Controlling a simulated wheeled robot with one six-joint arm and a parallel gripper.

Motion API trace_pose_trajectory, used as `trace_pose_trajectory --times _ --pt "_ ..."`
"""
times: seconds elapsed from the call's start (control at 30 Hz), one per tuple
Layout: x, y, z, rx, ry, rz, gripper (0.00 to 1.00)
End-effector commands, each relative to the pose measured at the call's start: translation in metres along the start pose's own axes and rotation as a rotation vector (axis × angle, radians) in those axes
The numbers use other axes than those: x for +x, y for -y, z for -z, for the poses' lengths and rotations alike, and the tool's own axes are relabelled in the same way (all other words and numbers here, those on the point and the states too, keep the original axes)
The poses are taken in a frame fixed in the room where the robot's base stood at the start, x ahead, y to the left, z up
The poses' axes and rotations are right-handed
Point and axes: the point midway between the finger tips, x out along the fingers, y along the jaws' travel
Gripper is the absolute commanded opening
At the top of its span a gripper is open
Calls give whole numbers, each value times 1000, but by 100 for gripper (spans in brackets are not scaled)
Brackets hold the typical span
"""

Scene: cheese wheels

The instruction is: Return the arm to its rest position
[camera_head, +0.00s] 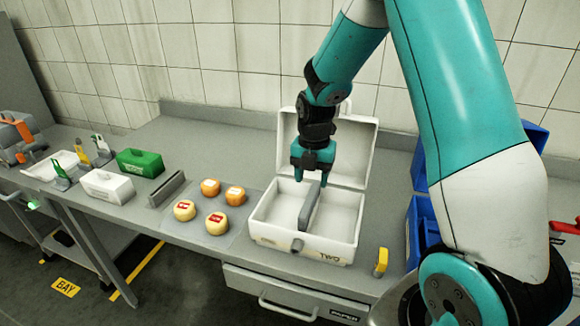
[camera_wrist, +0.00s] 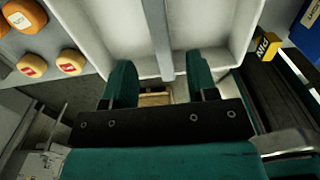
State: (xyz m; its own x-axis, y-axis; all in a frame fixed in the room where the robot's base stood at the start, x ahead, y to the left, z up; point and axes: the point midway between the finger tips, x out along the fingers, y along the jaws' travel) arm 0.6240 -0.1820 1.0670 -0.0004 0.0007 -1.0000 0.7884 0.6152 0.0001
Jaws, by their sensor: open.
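My teal arm reaches from the right over the table, bent, with my gripper (camera_head: 312,172) pointing down above the open white case (camera_head: 275,238). The gripper is open and empty, over a grey divider that splits the case. In the wrist view my gripper (camera_wrist: 155,85) shows two teal fingers spread apart, with the divider (camera_wrist: 158,35) seen beyond and between them. How far the fingertips are above the divider is hard to tell. The case lid stands raised behind the gripper. The case bears the word TWO on its front.
Several cheese wheels (camera_head: 216,223), orange and pale yellow, sit on a mat left of the case. Blue bins (camera_head: 424,230) stand to the right, partly behind my arm. A yellow block (camera_head: 381,261) is at the front right. White (camera_head: 108,186) and green (camera_head: 140,162) boxes stand left.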

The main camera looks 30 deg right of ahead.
Motion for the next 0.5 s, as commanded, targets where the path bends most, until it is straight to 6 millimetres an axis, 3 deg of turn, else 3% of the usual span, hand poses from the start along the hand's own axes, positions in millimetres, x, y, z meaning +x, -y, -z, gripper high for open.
trace_pose_trajectory --times 0.3,0.37,0.5 --pt "-8 -4 8 45 -2 -13 53" --pt "-18 -10 21 106 -8 -30 53" --pt "-52 -24 71 355 -52 -83 53"
